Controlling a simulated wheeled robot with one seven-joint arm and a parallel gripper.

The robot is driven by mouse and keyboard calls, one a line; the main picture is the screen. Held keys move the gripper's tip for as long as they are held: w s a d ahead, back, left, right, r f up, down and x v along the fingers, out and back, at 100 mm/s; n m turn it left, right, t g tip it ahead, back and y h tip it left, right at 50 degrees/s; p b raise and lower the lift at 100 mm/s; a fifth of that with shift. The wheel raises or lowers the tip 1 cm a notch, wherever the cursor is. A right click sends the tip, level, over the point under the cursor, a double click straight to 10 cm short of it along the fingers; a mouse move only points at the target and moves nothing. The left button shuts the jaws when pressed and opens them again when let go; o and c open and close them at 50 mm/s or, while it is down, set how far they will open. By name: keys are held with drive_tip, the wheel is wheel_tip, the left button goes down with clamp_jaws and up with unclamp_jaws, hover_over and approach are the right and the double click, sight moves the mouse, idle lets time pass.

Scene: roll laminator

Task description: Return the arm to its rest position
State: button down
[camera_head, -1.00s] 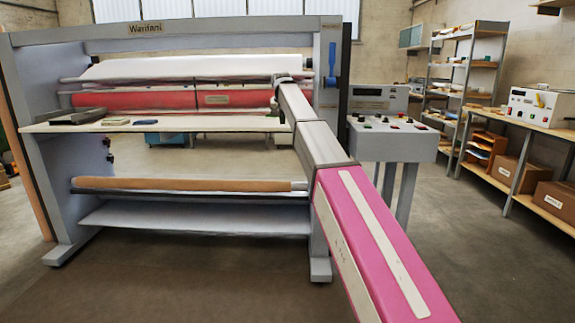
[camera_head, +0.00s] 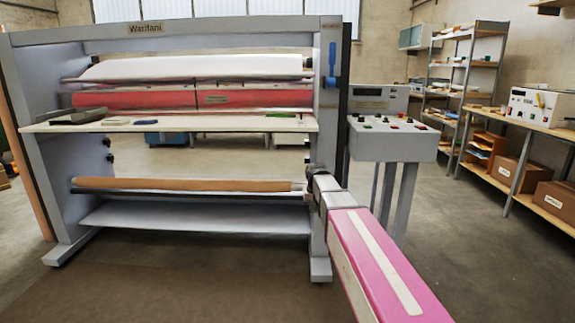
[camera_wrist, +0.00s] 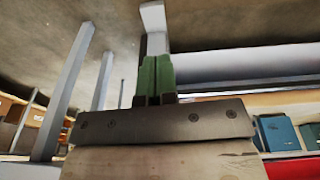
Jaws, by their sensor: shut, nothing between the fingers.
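My arm (camera_head: 380,262) reaches up from the lower right in the head view, with a pink link and a grey section beyond it. Its far end stands in front of the laminator's right post, low down near the brown roller's end. In the wrist view my gripper (camera_wrist: 155,78) has its green fingertips together, with nothing between them. The wrist picture looks tilted or inverted, with the floor at the top. In the head view the fingertips are too small or hidden to make out.
The laminator (camera_head: 330,180) fills the left and middle, with a shelf (camera_head: 200,124), red rollers (camera_head: 135,100) and a brown roller (camera_head: 180,184). A control console (camera_head: 392,145) stands right of it. Shelving and a bench (camera_head: 520,120) line the right wall. Open floor (camera_head: 470,260) lies at the lower right.

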drive_tip(key=s+d+f+g, duration=0.1)
drive_tip(key=s+d+f, duration=0.3)
drive_tip(key=s+f, duration=0.4)
drive_tip(key=s+d+f, duration=0.3)
drive_tip(key=s+f, duration=0.5)
drive_tip(key=s, duration=0.8)
drive_tip(key=shift+s+d+f+g, duration=0.2)
drive_tip(key=shift+d+f+g, duration=0.1)
drive_tip(key=shift+d+g, duration=0.1)
